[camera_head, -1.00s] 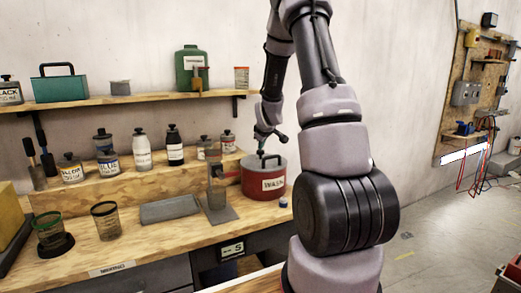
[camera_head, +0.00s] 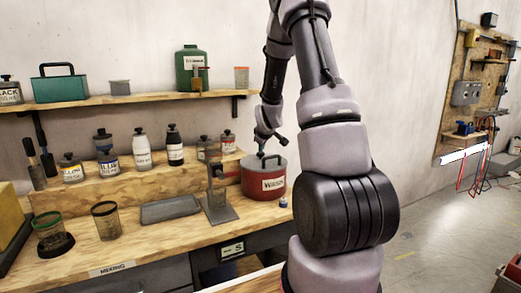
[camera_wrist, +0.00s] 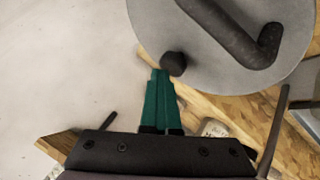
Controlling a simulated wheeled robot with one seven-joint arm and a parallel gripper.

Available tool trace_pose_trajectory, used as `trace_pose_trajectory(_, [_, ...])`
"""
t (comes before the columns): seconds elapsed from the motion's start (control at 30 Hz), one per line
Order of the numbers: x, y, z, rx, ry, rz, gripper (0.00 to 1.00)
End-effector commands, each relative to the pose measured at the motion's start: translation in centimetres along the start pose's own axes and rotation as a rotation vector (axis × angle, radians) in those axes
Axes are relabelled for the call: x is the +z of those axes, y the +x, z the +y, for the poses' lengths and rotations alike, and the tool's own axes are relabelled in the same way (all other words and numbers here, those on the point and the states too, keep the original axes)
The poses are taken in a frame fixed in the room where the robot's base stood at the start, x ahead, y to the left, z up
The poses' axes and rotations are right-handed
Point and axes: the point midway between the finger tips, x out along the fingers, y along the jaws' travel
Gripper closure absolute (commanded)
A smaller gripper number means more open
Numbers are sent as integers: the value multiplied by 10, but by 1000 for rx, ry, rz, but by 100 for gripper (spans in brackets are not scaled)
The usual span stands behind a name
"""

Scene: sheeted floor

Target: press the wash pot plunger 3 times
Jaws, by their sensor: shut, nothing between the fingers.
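The wash pot (camera_head: 263,184) is a red pot with a grey lid and a white WASH label, standing on the bench in the head view. In the wrist view its round grey lid (camera_wrist: 205,60) carries a bent dark handle (camera_wrist: 235,32) and a small dark plunger knob (camera_wrist: 173,63) near the rim. My gripper (camera_wrist: 161,72) has teal fingers, shut with nothing between them. Their tips lie right beside the knob in the picture; I cannot tell whether they touch it. In the head view my gripper (camera_head: 262,152) is small, over the pot's left side.
A grey metal stand (camera_head: 220,210) is close left of the pot. A grey tray (camera_head: 170,209) and two cups, one a dark-rimmed cup (camera_head: 107,221), stand further left. Several bottles line a wooden riser (camera_head: 140,184) behind.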

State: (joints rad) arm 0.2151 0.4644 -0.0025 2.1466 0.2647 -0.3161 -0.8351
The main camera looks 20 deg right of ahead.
Motion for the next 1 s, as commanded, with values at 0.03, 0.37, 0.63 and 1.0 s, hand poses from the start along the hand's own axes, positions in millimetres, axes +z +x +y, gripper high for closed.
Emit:
trace_pose_trajectory(0.03, [1, 0, -1, -2, 1, -3, 100])
trace_pose_trajectory(0.37, [-6, -10, 7, -1, 0, -2, 100])
trace_pose_trajectory(0.63, [-15, -21, 14, -1, 0, -1, 100])
trace_pose_trajectory(1.0, [-16, -23, 16, 0, 0, 0, 100])
